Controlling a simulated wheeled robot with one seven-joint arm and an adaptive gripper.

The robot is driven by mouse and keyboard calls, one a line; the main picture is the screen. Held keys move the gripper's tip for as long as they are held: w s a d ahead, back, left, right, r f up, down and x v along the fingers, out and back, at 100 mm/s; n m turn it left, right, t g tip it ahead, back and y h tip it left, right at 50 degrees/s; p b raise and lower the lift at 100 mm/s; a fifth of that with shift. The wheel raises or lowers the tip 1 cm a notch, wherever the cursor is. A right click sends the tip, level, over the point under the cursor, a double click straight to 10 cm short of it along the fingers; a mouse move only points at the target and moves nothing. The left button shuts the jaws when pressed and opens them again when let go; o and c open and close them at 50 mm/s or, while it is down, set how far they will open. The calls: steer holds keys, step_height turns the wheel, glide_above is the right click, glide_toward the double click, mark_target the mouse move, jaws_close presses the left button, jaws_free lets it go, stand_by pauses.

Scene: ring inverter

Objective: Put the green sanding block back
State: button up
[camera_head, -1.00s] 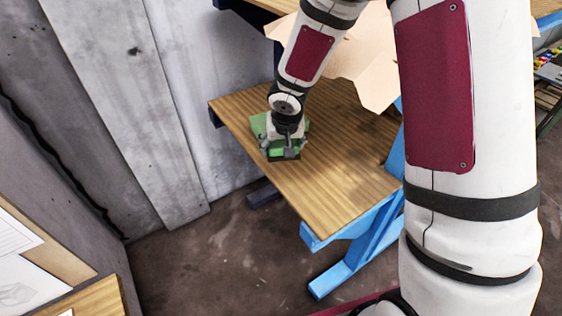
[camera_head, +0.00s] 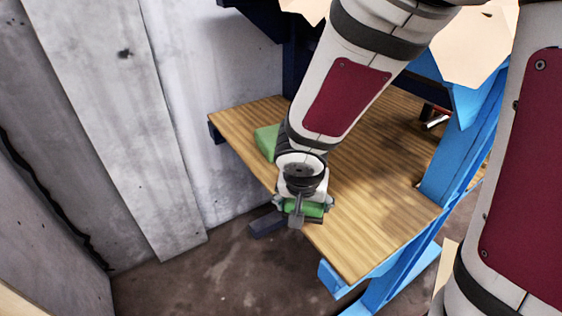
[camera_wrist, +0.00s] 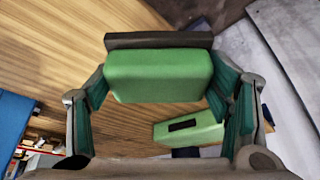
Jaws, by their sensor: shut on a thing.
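The green sanding block (camera_wrist: 158,76) has a dark base layer and sits between both fingers of my gripper (camera_wrist: 160,95) in the wrist view. My gripper (camera_head: 303,207) is shut on it; in the head view the block's green side (camera_head: 305,209) shows between the fingers, near the front edge of the wooden bench top (camera_head: 375,205). The block looks held above the surface, but the exact gap cannot be told. A second green object (camera_head: 267,139) rests on the bench top further back, partly hidden by my arm. In the wrist view this green object (camera_wrist: 188,128) shows a black slot.
The bench has a blue frame (camera_head: 465,165). A concrete wall (camera_head: 205,85) stands to the left. An open cardboard box (camera_head: 475,45) is at the upper right. Bare bench top lies right of my gripper. Dark floor (camera_head: 220,280) lies in front.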

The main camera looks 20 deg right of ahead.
steer(key=shift+w+d+f, duration=0.1)
steer(key=shift+w, duration=0.7)
steer(key=w+p, duration=0.1)
steer(key=w, duration=0.3)
steer(key=w+d+p, duration=0.1)
steer(key=w, duration=0.3)
steer(key=w+d+f+p, duration=0.1)
steer(key=w, duration=0.3)
steer(key=shift+w+f, duration=0.1)
steer(key=shift+f, duration=1.75)
steer(key=shift+f+b, duration=0.1)
steer(key=shift+b, duration=0.25)
steer(key=o, duration=1.2)
